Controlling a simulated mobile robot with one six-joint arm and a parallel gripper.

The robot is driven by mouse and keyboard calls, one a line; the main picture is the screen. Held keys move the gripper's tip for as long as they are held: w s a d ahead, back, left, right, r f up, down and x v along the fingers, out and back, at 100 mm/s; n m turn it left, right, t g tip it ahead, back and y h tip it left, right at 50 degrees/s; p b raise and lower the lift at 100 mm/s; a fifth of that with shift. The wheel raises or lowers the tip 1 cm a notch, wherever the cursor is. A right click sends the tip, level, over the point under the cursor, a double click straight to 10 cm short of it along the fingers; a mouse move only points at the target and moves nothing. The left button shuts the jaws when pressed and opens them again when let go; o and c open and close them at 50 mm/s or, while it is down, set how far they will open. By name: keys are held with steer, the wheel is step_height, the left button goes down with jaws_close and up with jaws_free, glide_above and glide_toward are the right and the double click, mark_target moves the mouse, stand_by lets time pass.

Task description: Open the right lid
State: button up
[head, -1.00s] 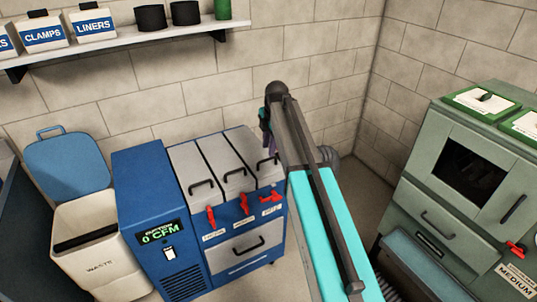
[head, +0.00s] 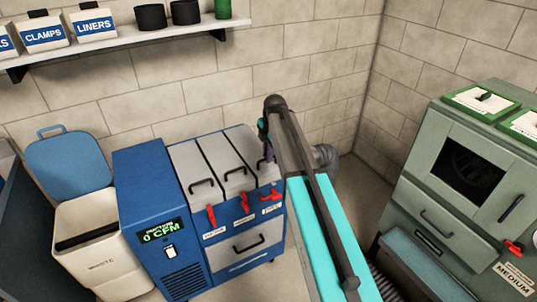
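Three narrow grey lids sit side by side on a blue cabinet (head: 155,195), and all look shut. The right lid (head: 247,150) is nearest my arm. Its black handle is largely hidden by my gripper. A red latch (head: 272,193) sits on the cabinet front below it, turned more sideways than the left lid's upright latch (head: 211,217). My gripper (head: 268,150) hangs at the right lid's right side, mostly hidden behind my own arm. Only a sliver of it shows, so I cannot tell its opening or whether it touches the handle.
An open waste bin (head: 92,235) with a blue lid stands at left. A shelf (head: 120,38) with boxes and dark cups is on the back wall. A green cabinet (head: 455,200) stands at right. Floor between the cabinets is partly free.

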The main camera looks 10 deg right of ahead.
jaws_close()
steer(key=shift+r, duration=0.1)
